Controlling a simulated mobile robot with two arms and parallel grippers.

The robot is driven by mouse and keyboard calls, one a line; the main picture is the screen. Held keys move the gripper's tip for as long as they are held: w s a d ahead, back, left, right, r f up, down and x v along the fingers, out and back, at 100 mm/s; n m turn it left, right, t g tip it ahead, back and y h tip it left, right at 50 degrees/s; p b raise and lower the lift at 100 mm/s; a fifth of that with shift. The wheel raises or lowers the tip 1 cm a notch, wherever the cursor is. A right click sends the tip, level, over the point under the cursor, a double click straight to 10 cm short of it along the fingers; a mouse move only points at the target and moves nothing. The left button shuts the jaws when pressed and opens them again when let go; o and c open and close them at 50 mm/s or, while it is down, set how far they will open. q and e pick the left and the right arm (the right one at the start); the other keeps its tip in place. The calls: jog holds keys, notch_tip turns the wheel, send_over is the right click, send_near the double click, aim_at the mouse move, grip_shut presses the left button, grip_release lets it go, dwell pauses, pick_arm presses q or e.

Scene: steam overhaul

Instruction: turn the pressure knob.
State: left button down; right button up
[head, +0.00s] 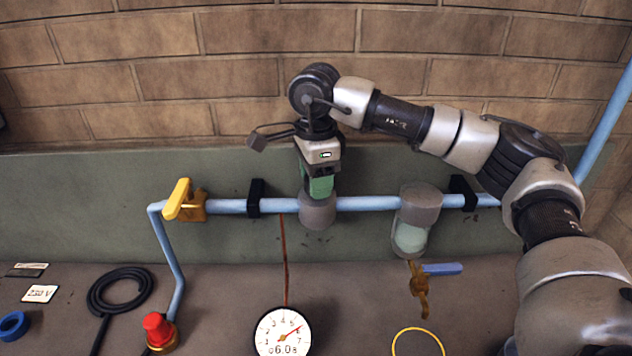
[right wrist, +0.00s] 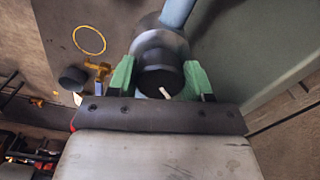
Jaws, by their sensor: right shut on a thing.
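The pressure knob (right wrist: 160,82) is a dark round knob with a white pointer mark, seen in the right wrist view on top of a grey regulator body (head: 317,212) on the blue pipe. My right gripper (head: 320,188), with green fingers, comes down on it from above. In the right wrist view my right gripper (right wrist: 161,78) has one finger on each side of the knob and is shut on it. In the head view the gripper hides the knob. The pressure gauge (head: 283,333) below has a red needle and reads about 6.0. My left gripper is not in view.
A yellow valve handle (head: 179,199) is left on the pipe (head: 370,203). A grey filter with a clear bowl (head: 410,236) is right of the regulator, with a blue-handled brass valve (head: 420,290) below. A red-capped fitting (head: 157,330) and black hose coil (head: 122,290) lie left.

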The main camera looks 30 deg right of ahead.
jog(key=shift+f+m, duration=0.1)
jog(key=shift+m, duration=0.2)
jog(key=o, duration=0.9)
jog(key=shift+o, duration=0.2)
notch_tip(320, 180, up, 10)
jog(key=shift+f+b, duration=0.1)
jog(key=shift+b, duration=0.65)
jog(key=shift+r, duration=0.65)
